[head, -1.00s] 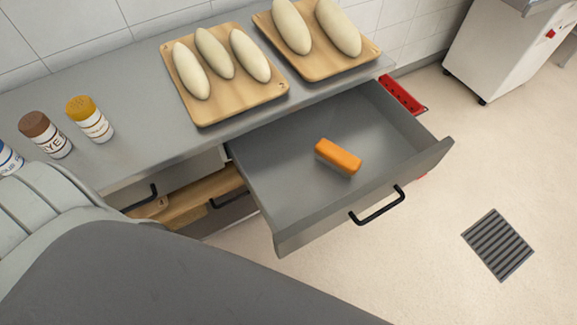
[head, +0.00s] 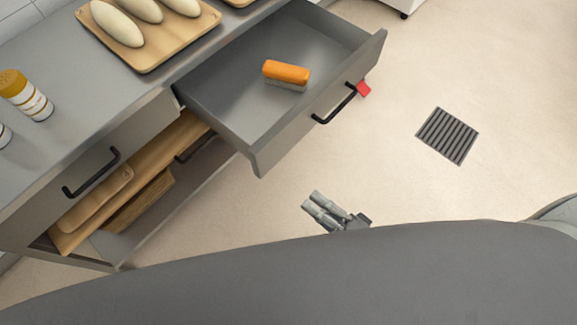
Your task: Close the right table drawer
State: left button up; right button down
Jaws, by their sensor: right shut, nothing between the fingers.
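The right table drawer (head: 228,107) is pulled well out from under the grey table (head: 60,121). Its front panel carries a black bar handle (head: 334,104). An orange brush (head: 286,75) with grey bristles lies inside the drawer. My right gripper (head: 310,203) shows below the drawer in the picture, over the floor, apart from the drawer front and handle. Its fingers are together and hold nothing. My left gripper is not in the head view.
A wooden board with pale loaves (head: 150,58) and a yellow-capped jar (head: 24,94) stand on the tabletop. Wooden boards (head: 178,149) lie on the shelf below. A second drawer handle (head: 91,173) is at left. A floor drain (head: 447,136) lies right; the floor around is clear.

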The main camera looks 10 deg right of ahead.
aim_at(265, 163)
jog(key=p+x, duration=0.1)
jog(key=x, duration=1.1)
jog(key=shift+w+a+p, duration=0.1)
jog(key=shift+w+p, duration=0.1)
jog(key=shift+p, duration=0.15)
jog(key=shift+w+a, duration=0.3)
jog(key=shift+w, duration=0.1)
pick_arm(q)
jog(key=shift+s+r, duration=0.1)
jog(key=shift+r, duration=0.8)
